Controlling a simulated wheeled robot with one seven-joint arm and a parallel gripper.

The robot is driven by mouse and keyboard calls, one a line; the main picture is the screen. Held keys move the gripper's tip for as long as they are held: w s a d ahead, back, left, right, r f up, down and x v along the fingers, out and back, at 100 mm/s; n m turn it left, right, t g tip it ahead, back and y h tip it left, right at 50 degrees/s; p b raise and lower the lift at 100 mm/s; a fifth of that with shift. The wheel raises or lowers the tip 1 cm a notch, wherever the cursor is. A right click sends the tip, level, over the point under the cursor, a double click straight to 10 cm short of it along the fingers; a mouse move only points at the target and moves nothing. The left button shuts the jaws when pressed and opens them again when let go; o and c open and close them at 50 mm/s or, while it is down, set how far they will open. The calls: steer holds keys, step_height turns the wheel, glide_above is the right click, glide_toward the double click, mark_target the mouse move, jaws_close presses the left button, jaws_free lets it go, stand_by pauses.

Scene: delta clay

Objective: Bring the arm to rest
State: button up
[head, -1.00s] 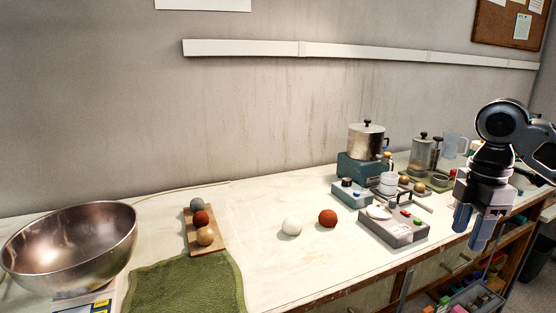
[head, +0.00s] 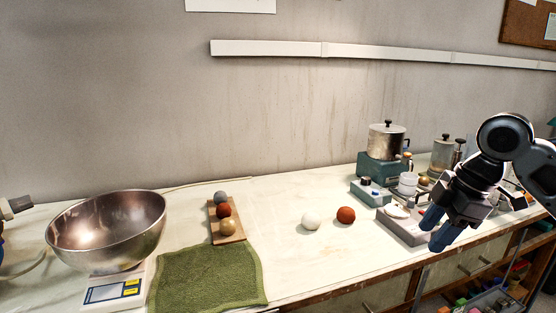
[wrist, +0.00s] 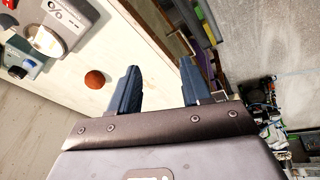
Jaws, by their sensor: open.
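My gripper (head: 436,236) is at the right of the head view, raised at the front edge of the bench, with its fingers pointing down and to the left. In the wrist view its two blue fingers (wrist: 160,88) stand apart with nothing between them. The arm is bent above it. The gripper hides part of the grey control box (head: 399,228) behind it.
A red-brown ball (head: 346,215) and a white ball (head: 311,220) lie mid-bench. Several balls sit on a wooden board (head: 228,239) beside a green towel (head: 208,277). A metal bowl (head: 107,228) rests on a scale (head: 113,291). A lidded pot (head: 387,142) stands behind. Shelves (head: 480,290) lie below.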

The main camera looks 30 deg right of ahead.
steer(key=w+a+m+t+y, duration=0.2)
steer(key=w+a+m+t, duration=0.35)
steer(key=a, duration=0.85)
steer(key=w+a+m+t+y, duration=0.25)
steer(key=w+a+t, duration=0.55)
steer(key=a, duration=0.6)
steer(key=s+a+f+m+g+h, duration=0.1)
steer(key=s+a+f+m+h, duration=0.2)
steer(key=s+f, duration=0.45)
steer(key=s+a+f+m+h, duration=0.3)
steer(key=s+f+m, duration=0.1)
steer(key=s, duration=0.6)
steer(key=s+d+r+n, duration=0.1)
steer(key=s+d+n, duration=0.1)
steer(key=s, duration=0.8)
steer(key=s+d+r+n, duration=0.1)
steer(key=s+d+n, duration=0.1)
steer(key=s, duration=0.8)
steer(key=shift+s+d+n+g, duration=0.2)
steer(key=shift+s+n+g, duration=0.2)
steer(key=shift+g, duration=0.05)
